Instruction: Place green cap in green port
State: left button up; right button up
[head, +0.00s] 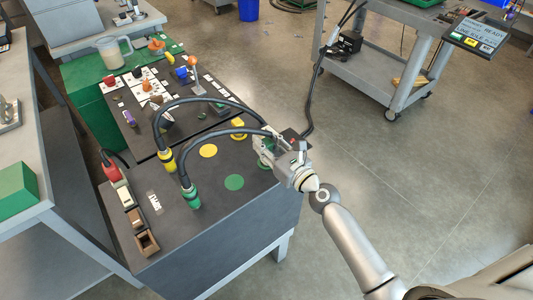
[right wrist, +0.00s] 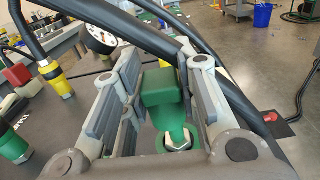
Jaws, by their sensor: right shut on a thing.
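My right gripper (head: 275,150) is at the right edge of the dark cart top and is shut on the green cap. In the right wrist view the green cap (right wrist: 163,88) is a blocky green piece between the finger pads. Below it in that view is the green port (right wrist: 178,146), a green ring around a pale metal hex fitting. A green part reaches down from the cap to the fitting; I cannot tell whether the cap is seated. In the head view the gripper mostly hides the cap. My left gripper is not in view.
Flat yellow (head: 208,151) and green (head: 234,182) discs mark the top. Open floor lies to the right.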

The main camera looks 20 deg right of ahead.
jog(key=f+b, duration=0.1)
jog(key=f, duration=0.1)
jog(key=f+b, duration=0.1)
jog(key=shift+w+d+f+b, duration=0.15)
jog(key=shift+w+f+b, duration=0.15)
jog(key=shift+f+b, duration=0.05)
jog(key=shift+f, duration=0.15)
jog(key=o, duration=0.8)
jog(key=shift+c, duration=0.2)
